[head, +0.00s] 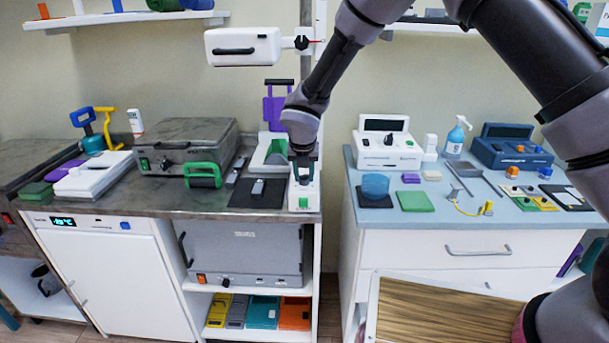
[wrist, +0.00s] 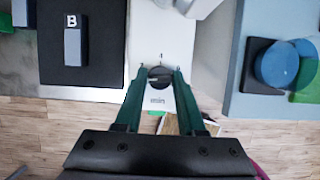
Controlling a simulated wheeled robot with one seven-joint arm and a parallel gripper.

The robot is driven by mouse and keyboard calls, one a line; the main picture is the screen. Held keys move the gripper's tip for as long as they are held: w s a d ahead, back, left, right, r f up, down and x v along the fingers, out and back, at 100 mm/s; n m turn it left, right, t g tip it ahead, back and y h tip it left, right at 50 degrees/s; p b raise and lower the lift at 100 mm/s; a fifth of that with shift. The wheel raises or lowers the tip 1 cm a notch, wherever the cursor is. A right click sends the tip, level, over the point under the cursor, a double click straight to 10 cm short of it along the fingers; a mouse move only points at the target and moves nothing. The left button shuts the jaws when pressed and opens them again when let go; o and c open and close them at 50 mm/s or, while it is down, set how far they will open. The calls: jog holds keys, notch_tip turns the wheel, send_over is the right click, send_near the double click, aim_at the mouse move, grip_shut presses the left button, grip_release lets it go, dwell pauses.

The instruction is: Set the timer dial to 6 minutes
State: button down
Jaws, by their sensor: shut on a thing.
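The timer is a narrow white unit (head: 304,194) at the right front corner of the dark counter, with a green button low on its front. In the wrist view its white top (wrist: 160,30) fills the middle, with a dark round dial (wrist: 160,72) and the lettering "min" below it. My gripper (wrist: 160,70) has its two green fingers on either side of the dial, shut on it. In the head view my gripper (head: 304,160) points down onto the timer from above. The dial's pointer and setting are too small to read.
A black pad with a grey block marked B (wrist: 75,45) lies left of the timer. A green-handled device (head: 203,175) stands farther left. A gap separates the counter from the blue-topped cabinet (head: 470,215) at right, which holds a blue round container (head: 375,186).

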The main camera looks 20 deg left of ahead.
jog(key=m, duration=0.2)
jog(key=m+h, duration=0.1)
jog(key=m, duration=0.1)
jog(key=m+h, duration=0.1)
jog(key=m, duration=0.1)
jog(key=shift+a+m, duration=0.25)
jog(key=shift+m, duration=0.05)
jog(key=m+g+h, duration=0.1)
jog(key=m, duration=0.2)
jog(key=shift+m+h, duration=0.3)
jog(key=shift+h, duration=0.1)
jog(key=m+g, duration=0.1)
jog(key=m, duration=0.2)
jog(key=shift+w+a+m+h, duration=0.1)
jog(key=shift+m+h, duration=0.2)
jog(key=shift+h, duration=0.1)
jog(key=m+g, duration=0.1)
jog(key=m, duration=0.2)
jog(key=m+g, duration=0.1)
jog(key=m, duration=0.2)
jog(key=shift+w+h, duration=0.2)
jog(key=shift+h, duration=0.2)
jog(key=m+g, duration=0.1)
jog(key=m, duration=0.2)
jog(key=m+g, duration=0.1)
jog(key=m, duration=0.2)
jog(key=shift+w+m+g+y, duration=0.1)
jog(key=shift+m+g+y, duration=0.2)
jog(key=c, duration=0.5)
grip_release()
